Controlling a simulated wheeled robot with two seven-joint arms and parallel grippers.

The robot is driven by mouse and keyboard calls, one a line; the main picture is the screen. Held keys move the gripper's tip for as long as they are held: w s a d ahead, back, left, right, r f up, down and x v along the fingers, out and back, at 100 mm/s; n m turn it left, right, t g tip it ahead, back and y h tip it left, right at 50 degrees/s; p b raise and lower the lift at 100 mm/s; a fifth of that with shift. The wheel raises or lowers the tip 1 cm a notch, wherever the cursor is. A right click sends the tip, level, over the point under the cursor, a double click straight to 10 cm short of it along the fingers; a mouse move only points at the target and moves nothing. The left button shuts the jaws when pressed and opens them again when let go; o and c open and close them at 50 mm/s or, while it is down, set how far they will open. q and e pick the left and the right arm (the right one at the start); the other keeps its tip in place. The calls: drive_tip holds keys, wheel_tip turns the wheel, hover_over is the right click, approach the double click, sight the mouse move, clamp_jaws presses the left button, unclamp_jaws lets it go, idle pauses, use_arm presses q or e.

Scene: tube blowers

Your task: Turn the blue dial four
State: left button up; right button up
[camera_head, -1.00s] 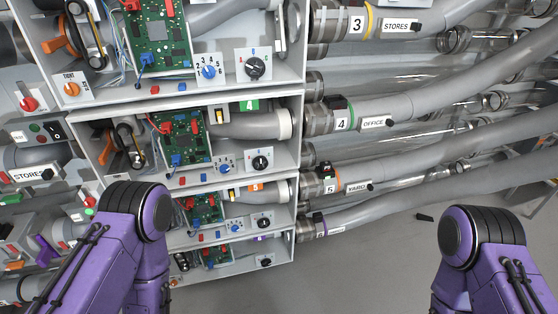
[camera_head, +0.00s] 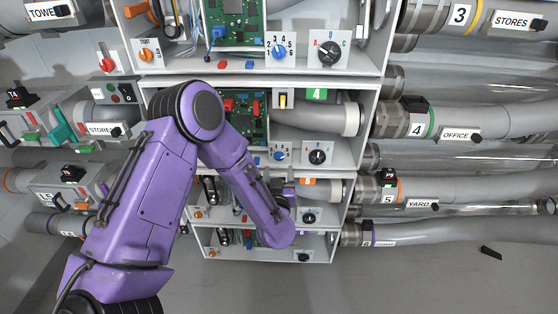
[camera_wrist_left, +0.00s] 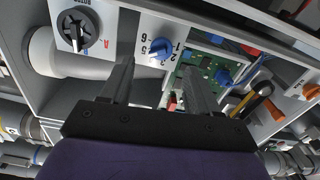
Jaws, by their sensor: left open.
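The cabinet bay (camera_head: 371,100) with the green 4 label (camera_head: 317,93) has a small blue dial (camera_head: 279,156) on a white numbered plate. A black knob (camera_head: 317,157) sits to its right. My left gripper (camera_head: 284,188) shows small and partly hidden just below that dial. In the left wrist view, the open, empty gripper (camera_wrist_left: 157,64) points at a white plate with a blue dial (camera_wrist_left: 160,46). The dial appears between and just past the fingertips, with no clear contact. A black knob (camera_wrist_left: 76,30) is at its left. My right gripper is out of view.
Shelf walls enclose the bays. Grey tubes (camera_head: 460,122) run off right. My left arm covers part of the lower bays.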

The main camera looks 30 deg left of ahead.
sight(279, 159)
use_arm(q)
drive_tip(key=x, duration=0.5)
drive_tip(key=shift+w+a+p, duration=0.3)
drive_tip(key=shift+p, duration=0.05)
drive_tip(key=c, duration=1)
drive_tip(key=shift+f, duration=0.1)
drive_tip(key=shift+n, duration=0.3)
drive_tip(key=n+b, duration=0.1)
drive_tip(key=n, duration=0.1)
drive_tip(key=shift+n, duration=0.4)
drive_tip(key=shift+n+b, duration=1)
drive_tip(key=shift+n, duration=1.1)
drive_tip(key=shift+s, duration=0.1)
